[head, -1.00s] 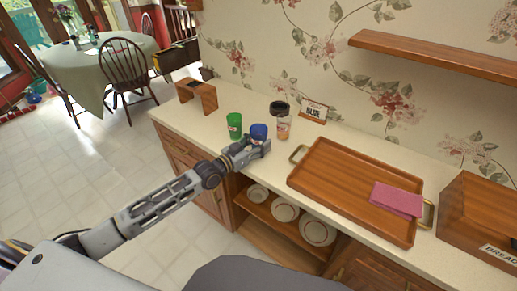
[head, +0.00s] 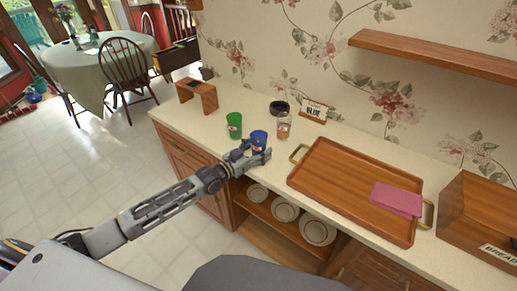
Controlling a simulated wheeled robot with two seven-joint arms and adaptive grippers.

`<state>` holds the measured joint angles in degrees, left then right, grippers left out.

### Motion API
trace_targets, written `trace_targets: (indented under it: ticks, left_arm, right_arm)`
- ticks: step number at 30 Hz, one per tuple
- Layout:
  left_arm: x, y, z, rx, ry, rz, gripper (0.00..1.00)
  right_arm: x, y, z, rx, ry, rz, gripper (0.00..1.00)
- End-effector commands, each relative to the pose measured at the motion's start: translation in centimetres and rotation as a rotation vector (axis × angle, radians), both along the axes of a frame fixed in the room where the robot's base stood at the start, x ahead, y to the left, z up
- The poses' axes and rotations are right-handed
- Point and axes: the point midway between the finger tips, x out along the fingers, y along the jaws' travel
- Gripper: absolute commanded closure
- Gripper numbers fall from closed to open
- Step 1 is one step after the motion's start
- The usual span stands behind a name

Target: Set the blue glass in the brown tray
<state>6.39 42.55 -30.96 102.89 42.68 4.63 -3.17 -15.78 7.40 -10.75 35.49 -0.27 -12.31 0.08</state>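The blue glass (head: 259,139) stands upright near the front edge of the counter, right of a green glass (head: 234,125). My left gripper (head: 254,154) is at the blue glass on its near side, fingers spread, one to each side of its lower part. It looks open; I cannot tell whether a finger touches the glass. The glass's base is partly hidden by the gripper. The brown tray (head: 335,189) lies on the counter to the right, with a pink folded cloth (head: 397,199) at its right end. My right gripper is not in view.
A wooden stand (head: 197,95) is at the left and a bread box (head: 480,219) at the right. The tray's left part is empty.

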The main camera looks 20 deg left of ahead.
Motion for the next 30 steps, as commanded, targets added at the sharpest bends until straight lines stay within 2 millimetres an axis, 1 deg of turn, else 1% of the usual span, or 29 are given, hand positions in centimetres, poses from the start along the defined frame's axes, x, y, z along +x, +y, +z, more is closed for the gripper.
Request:
trace_targets:
  ticks: [11, 17, 23, 30]
  left_arm:
    - [0.0, 0.0, 0.0, 0.001, -0.001, 0.000, 0.26]
    - [0.0, 0.0, -0.1, 0.001, -0.001, 0.000, 0.26]
    - [-1.1, 0.7, -0.2, 0.002, 0.001, 0.000, 0.26]
    - [-2.6, 1.4, 0.0, 0.001, 0.002, 0.000, 0.26]
  right_arm:
    - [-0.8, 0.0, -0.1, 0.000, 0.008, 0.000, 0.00]
    - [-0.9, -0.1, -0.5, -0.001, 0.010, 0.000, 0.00]
    - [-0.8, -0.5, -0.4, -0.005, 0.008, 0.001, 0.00]
    - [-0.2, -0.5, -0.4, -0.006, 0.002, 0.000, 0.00]
